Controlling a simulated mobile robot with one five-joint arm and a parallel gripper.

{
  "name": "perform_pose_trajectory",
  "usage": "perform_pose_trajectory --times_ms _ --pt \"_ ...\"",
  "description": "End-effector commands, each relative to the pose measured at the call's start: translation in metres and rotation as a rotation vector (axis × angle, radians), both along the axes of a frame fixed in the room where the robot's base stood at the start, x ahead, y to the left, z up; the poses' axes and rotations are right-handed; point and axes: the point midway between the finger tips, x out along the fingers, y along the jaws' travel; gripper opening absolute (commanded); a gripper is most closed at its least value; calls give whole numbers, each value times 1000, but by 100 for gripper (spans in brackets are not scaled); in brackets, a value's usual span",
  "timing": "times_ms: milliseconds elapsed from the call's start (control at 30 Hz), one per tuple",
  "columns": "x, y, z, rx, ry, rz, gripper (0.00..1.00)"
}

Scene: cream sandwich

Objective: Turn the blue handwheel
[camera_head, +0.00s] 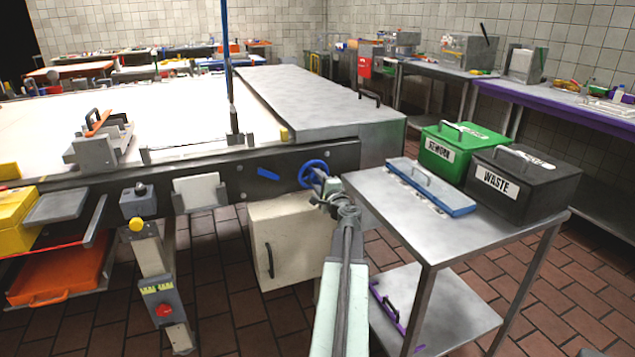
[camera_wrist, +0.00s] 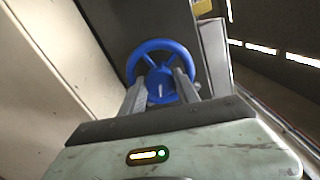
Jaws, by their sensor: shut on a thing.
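The blue handwheel (camera_head: 313,173) is on the dark side rail of the machine, near the middle of the head view. In the wrist view the blue handwheel (camera_wrist: 163,48) is straight ahead, with its spokes and hub showing. My gripper (camera_head: 327,188) reaches the wheel from the front right. In the wrist view my gripper (camera_wrist: 161,85) has its two fingers at the lower part of the wheel, shut on it. The fingers hide part of the lower rim.
A cream cabinet (camera_head: 290,243) stands below. A metal cart (camera_head: 393,205) with green (camera_head: 452,147) and black (camera_head: 515,184) bins stands close on the right. Tiled floor is open in front.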

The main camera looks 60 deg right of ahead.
Motion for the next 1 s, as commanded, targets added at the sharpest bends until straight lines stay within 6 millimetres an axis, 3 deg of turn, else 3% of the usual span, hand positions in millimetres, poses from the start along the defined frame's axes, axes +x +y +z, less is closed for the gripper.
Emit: perform_pose_trajectory --times_ms 33,67,100,133,533,900,1000 --pt "0 2 -1 -2 3 3 0" --pt "0 2 -1 -2 3 3 46" --pt "0 2 -1 -2 3 3 57" --pt "0 1 -1 -2 3 3 59" --pt "-5 5 0 -1 2 1 59" --pt "-58 45 -1 -2 3 0 59" --pt "-62 48 -1 -2 2 2 59"
